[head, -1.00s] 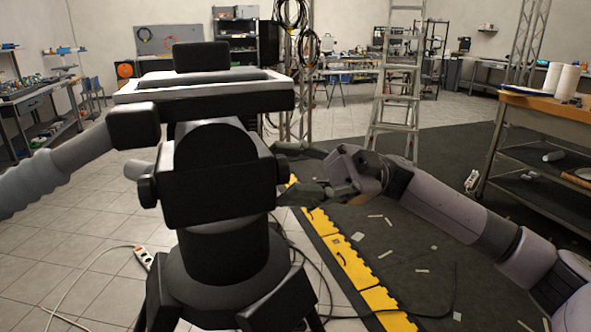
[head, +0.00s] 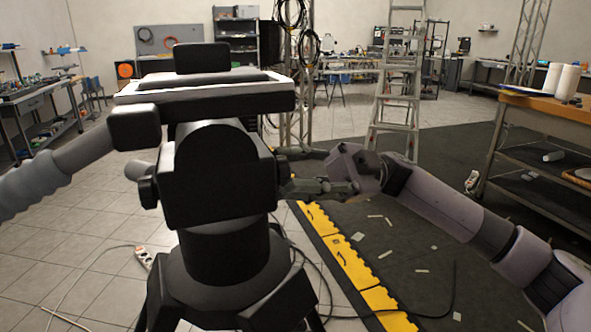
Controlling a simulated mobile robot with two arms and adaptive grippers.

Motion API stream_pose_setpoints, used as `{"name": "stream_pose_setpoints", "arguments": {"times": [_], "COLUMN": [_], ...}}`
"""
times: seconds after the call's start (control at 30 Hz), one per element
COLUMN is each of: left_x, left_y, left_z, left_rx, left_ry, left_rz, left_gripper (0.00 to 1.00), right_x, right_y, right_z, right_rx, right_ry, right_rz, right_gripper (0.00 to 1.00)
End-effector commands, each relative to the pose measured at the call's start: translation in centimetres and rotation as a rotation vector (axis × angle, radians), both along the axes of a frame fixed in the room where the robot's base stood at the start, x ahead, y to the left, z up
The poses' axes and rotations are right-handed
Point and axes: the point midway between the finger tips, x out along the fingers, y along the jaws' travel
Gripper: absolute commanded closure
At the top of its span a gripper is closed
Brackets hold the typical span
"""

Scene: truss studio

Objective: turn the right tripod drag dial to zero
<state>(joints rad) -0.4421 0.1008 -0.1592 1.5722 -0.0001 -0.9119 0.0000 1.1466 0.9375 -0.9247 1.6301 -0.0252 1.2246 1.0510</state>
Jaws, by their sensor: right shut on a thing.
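The black tripod head (head: 222,185) stands upright in the middle, with a wide plate on top. Its right drag dial (head: 283,169) is a small dark knob on the right side of the head. Any zero mark or scale on it is too small to see. My right gripper (head: 299,171) reaches in from the right and is shut on this dial, one finger above and one below. Another dark knob (head: 147,192) sits on the head's left side. My left gripper is not in view.
A grey ribbed handle (head: 55,170) extends left from the tripod head. A stepladder (head: 398,95) and a truss stand behind. A workbench (head: 545,108) is at the right. A power strip (head: 144,258) and cables lie on the floor near the tripod.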

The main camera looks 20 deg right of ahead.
Motion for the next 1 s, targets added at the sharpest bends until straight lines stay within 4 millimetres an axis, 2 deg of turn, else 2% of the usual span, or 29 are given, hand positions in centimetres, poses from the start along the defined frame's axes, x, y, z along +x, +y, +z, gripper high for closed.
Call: {"name": "stream_pose_setpoints", "arguments": {"times": [0.3,0.6,1.0], "left_x": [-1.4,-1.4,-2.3], "left_y": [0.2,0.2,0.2], "left_z": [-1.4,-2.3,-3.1], "left_rx": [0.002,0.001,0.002], "left_ry": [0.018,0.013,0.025], "left_rz": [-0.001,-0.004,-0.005], "left_gripper": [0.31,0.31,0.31], "right_x": [0.2,0.3,0.4], "right_y": [0.1,0.1,0.0], "right_z": [0.3,0.6,0.9], "right_rx": [0.011,0.020,0.031], "right_ry": [-0.244,-0.531,-0.911], "right_rz": [0.000,0.001,0.001], "right_gripper": [0.97,0.97,0.97]}}
